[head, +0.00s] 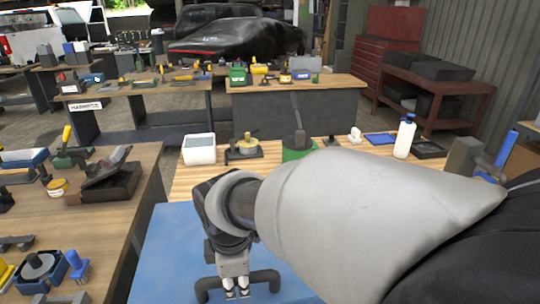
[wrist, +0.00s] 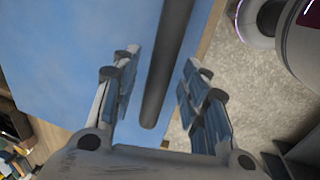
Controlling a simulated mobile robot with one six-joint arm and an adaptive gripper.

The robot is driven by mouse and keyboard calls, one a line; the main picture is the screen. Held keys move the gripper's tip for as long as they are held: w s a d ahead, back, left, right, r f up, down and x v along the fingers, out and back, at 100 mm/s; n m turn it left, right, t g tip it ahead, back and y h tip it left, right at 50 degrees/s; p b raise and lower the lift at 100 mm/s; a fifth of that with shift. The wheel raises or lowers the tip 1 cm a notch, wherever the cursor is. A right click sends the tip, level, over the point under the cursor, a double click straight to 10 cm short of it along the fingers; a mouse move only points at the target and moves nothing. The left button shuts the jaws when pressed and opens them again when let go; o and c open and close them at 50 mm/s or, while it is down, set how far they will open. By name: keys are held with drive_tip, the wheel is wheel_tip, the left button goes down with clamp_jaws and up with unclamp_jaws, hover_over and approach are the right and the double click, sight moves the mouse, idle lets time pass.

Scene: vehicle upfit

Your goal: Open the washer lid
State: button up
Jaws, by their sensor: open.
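The washer lid (head: 165,255) is a flat blue panel in front of the wooden bench in the head view. It also fills much of the wrist view (wrist: 75,60). A dark bar handle (head: 265,276) stands at its near side, bent down at the ends. My gripper (head: 237,293) points down at the middle of this handle. In the wrist view my gripper (wrist: 161,66) is open, with one finger on each side of the dark bar (wrist: 167,65). Gaps show between bar and fingers. The head view hides part of the lid behind my arm.
Behind the lid, a bench (head: 185,180) carries a white bin (head: 199,149), a green container (head: 297,148) and a white bottle (head: 405,136). A left bench (head: 140,165) holds a black tray (head: 105,186) and tools. Grey floor shows beside the lid in the wrist view.

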clamp_jaws()
idle(0.6)
